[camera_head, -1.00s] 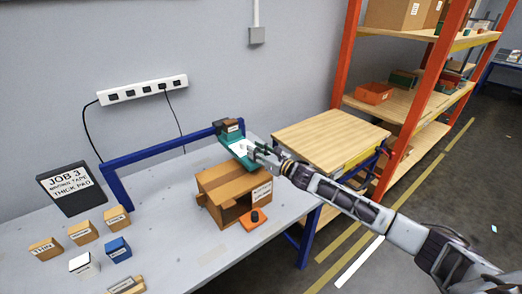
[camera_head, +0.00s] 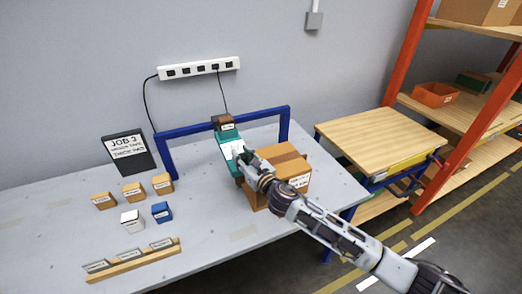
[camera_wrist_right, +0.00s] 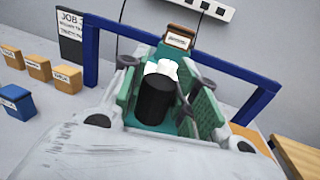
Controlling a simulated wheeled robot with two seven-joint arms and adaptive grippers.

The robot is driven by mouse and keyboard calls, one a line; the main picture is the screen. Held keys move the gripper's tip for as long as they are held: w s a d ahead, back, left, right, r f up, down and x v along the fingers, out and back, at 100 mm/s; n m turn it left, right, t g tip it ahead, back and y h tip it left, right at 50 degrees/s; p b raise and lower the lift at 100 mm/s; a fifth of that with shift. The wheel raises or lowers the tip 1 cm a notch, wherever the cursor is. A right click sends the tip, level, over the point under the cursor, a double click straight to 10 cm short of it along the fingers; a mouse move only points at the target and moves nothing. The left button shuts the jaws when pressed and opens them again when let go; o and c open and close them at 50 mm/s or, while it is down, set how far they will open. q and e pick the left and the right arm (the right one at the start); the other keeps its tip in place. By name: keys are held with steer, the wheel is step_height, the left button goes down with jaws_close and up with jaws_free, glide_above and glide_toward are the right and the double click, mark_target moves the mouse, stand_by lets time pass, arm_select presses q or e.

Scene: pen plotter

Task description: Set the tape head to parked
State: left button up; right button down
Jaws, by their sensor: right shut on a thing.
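The tape head (camera_head: 226,125) is a teal body with a brown block and a small label on top. It sits on the blue gantry rail (camera_head: 264,116), near the middle of its span. My right gripper (camera_head: 240,156) is at the front of the tape head. In the right wrist view, the gripper's two fingers (camera_wrist_right: 161,95) are on either side of a black cylinder (camera_wrist_right: 156,98) on the teal body. The brown block (camera_wrist_right: 178,37) shows above it. The exact contact is partly hidden. My left gripper is not in view.
A cardboard box (camera_head: 293,173) stands right of the gripper, partly behind my arm. Small blocks, including a blue one (camera_head: 162,212), and a labelled wooden strip (camera_head: 133,262) are at left. A dark sign (camera_head: 128,153) reads JOB 3. A wooden-topped cart (camera_head: 380,138) stands at right.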

steer(key=s+a, duration=0.3)
steer(key=a, duration=0.7)
steer(key=s+a+p, duration=0.1)
steer(key=s+a, duration=0.3)
steer(key=a, duration=0.5)
steer(key=shift+s+a, duration=0.15)
steer(key=shift+a, duration=0.2)
steer(key=c, duration=1.5)
jaws_free()
steer(key=o, duration=0.4)
steer(key=shift+a, duration=0.2)
steer(key=shift+o, duration=0.2)
steer(key=shift+d, duration=0.25)
steer(key=shift+s, duration=0.15)
steer(key=v, duration=1.1)
steer(key=shift+s, duration=0.3)
steer(key=shift+d, duration=0.15)
